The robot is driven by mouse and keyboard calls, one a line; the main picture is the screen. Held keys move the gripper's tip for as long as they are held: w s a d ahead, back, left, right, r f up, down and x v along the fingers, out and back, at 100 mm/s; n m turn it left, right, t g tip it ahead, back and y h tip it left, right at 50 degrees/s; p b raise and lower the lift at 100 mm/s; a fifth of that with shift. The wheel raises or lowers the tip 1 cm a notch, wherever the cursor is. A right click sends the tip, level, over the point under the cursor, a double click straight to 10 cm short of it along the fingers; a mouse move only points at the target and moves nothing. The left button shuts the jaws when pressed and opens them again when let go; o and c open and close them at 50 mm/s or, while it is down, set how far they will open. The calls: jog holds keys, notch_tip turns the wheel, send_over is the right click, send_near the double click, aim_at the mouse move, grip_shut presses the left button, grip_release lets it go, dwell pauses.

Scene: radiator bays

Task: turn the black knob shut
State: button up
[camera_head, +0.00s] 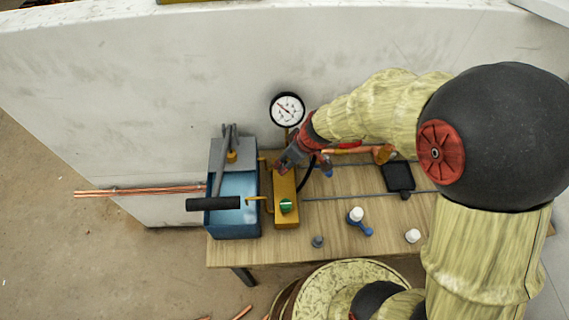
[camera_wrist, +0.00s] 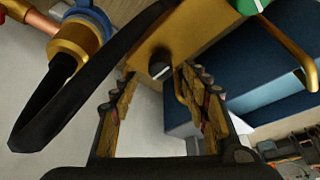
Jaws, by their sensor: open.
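The black knob (camera_wrist: 160,66) shows in the wrist view as a small dark round knob with a pale edge, on the yellow block (camera_wrist: 150,40). In the head view, the yellow block (camera_head: 284,188) stands beside the blue tank, and my gripper covers the area where the knob would show. My gripper (camera_wrist: 160,77) is open, its two fingers spread to either side of the knob in the wrist view. I cannot tell whether either finger touches it. In the head view my gripper (camera_head: 287,162) is over the block's far end.
A green knob (camera_head: 286,206) sits on the block's near end. The blue tank (camera_head: 236,222) with a black-handled lever (camera_head: 213,204) stands left. A gauge (camera_head: 287,109) rises behind. A black hose (camera_wrist: 90,75) curves close left of my fingers. Small loose parts lie on the wooden table (camera_head: 335,245).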

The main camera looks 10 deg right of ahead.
aim_at(284, 164)
jog(key=shift+b+x, duration=0.4)
jog(key=shift+x, duration=1.6)
jog(key=shift+c, duration=0.3)
jog(key=c, duration=1.1)
